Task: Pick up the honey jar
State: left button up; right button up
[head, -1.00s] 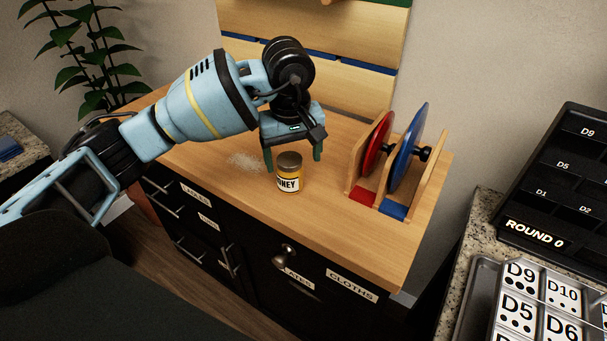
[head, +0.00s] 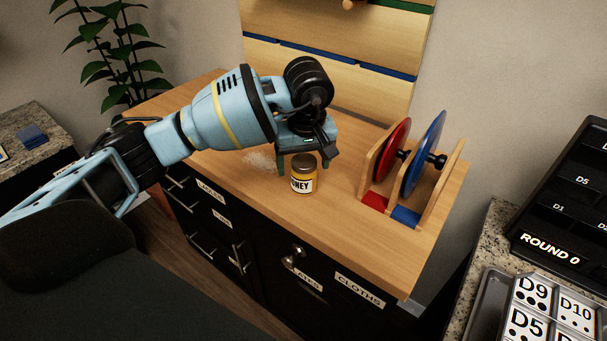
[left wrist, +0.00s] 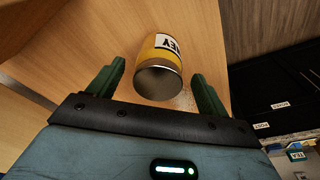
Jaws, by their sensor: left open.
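The honey jar (head: 303,180) stands upright on the wooden counter top (head: 345,228). It has a dark metal lid, a yellow body and a white label with black letters. My left gripper (head: 302,165) is right behind the jar in the head view, with its green fingers pointing down and apart. In the left wrist view the jar (left wrist: 161,68) lies between and a little beyond the two open fingers of the gripper (left wrist: 158,80). The jar's lid faces the camera. I cannot tell whether a finger touches it. My right gripper is not in view.
A wooden rack (head: 433,195) with a red disc (head: 393,150) and a blue disc (head: 424,155) stands right of the jar. A pale spill of grains (head: 260,161) lies left of it. The counter's front part is clear. Labelled drawers (head: 212,210) are below.

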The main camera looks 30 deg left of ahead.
pick_arm(q)
jog(key=shift+w+a+f, duration=0.1)
jog(key=shift+w+f, duration=0.1)
jog(key=shift+f, duration=1.5)
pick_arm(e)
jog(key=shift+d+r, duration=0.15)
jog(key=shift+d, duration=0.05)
pick_arm(q)
jog(key=c, duration=1.3)
jog(key=shift+o, duration=0.2)
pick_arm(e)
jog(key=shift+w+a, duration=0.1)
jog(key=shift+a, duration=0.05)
pick_arm(q)
jog(key=shift+r, duration=0.1)
jog(key=shift+r, duration=0.4)
notch_tip(320, 180, up, 2)
jog(key=shift+w+r, duration=0.1)
jog(key=shift+r, duration=0.1)
jog(key=s+a, duration=0.3)
jog(key=s, duration=0.4)
jog(key=s+a+r+b, duration=0.1)
jog(key=s+a, duration=0.2)
jog(key=s, duration=0.5)
jog(key=shift+r, duration=0.3)
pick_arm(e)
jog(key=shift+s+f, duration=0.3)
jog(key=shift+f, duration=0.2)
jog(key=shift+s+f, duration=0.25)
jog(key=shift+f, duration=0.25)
